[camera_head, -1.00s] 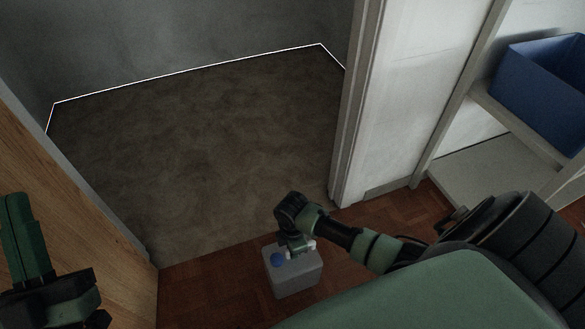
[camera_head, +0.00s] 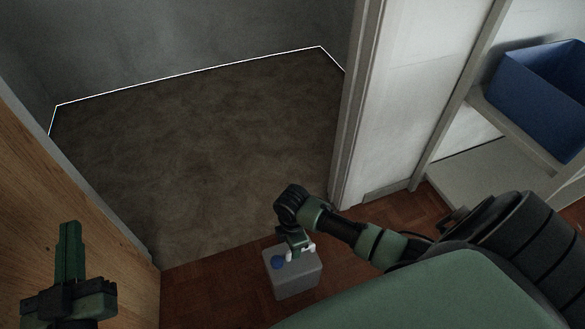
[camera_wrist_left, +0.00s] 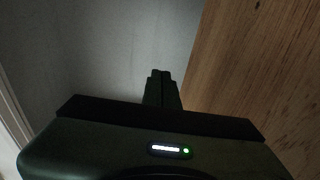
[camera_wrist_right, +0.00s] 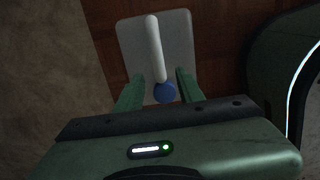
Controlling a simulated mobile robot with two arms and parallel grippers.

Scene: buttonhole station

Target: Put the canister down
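The canister (camera_head: 297,279) is a grey box-like can with a blue cap and a pale handle. It looks upright on the red-brown wood floor near the doorway, with no clear gap under it. My right gripper (camera_head: 300,246) is just above its top. In the right wrist view its fingers (camera_wrist_right: 158,82) are spread apart, with the white handle and blue cap of the canister (camera_wrist_right: 180,40) between and beyond them, not pinched. My left gripper (camera_head: 69,235) is at the lower left beside the wooden door; its fingers (camera_wrist_left: 161,80) are together and empty.
A wooden door (camera_head: 60,190) stands at the left. A white door frame (camera_head: 355,120) is at the right of the opening. Beyond is bare brown floor (camera_head: 200,150). A shelf (camera_head: 525,130) with a blue bin (camera_head: 545,95) is at the right.

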